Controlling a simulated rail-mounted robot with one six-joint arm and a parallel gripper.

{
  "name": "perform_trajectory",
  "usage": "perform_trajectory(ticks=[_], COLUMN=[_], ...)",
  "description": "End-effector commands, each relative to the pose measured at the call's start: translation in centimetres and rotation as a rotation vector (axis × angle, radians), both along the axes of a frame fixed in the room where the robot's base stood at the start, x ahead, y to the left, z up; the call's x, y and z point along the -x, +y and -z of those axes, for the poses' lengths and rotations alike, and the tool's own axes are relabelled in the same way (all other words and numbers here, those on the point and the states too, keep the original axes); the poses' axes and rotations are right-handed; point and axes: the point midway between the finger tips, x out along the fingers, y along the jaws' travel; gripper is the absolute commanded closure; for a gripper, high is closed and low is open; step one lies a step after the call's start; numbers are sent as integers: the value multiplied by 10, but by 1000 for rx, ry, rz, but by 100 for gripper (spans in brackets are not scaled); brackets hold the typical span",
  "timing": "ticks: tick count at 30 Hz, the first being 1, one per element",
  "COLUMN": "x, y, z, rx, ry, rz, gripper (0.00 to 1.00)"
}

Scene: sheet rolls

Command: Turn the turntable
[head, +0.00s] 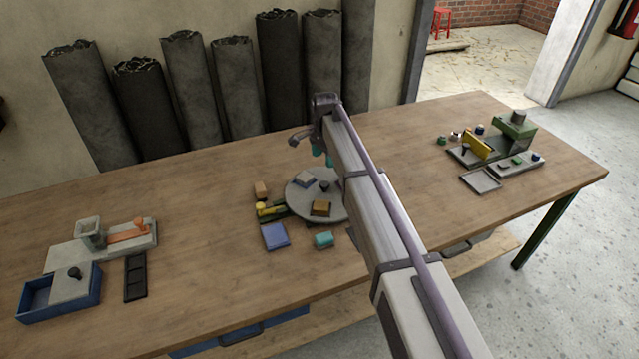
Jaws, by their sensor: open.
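The turntable (299,197) is a round grey disc near the middle of the wooden table in the head view. A dark knob (324,186), a grey-blue block (306,180) and a brown block (321,208) are on it. A yellow piece (265,209) is at its left side. My gripper (323,156) appears just above the far side of the disc in the picture, with teal fingertips pointing down. It is open, and I see nothing between the fingers. My arm hides the disc's right edge; I cannot tell the gripper's exact height.
An orange-brown block (261,188), a blue square (275,236) and a teal block (323,240) lie around the turntable. A blue tray (40,311) and grey fixture (70,256) stand left; a green device (515,127) stands right. Dark rolls (190,85) lean against the wall.

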Motion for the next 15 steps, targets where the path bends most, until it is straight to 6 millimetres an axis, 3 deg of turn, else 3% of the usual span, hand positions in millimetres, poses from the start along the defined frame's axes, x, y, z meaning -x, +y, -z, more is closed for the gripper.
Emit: perform_trajectory(ticks=[7,15], x=[1,0], y=[-1,-1], z=[23,88], rx=[0,0], ry=[0,0], rz=[-2,-3], gripper=[37,37])
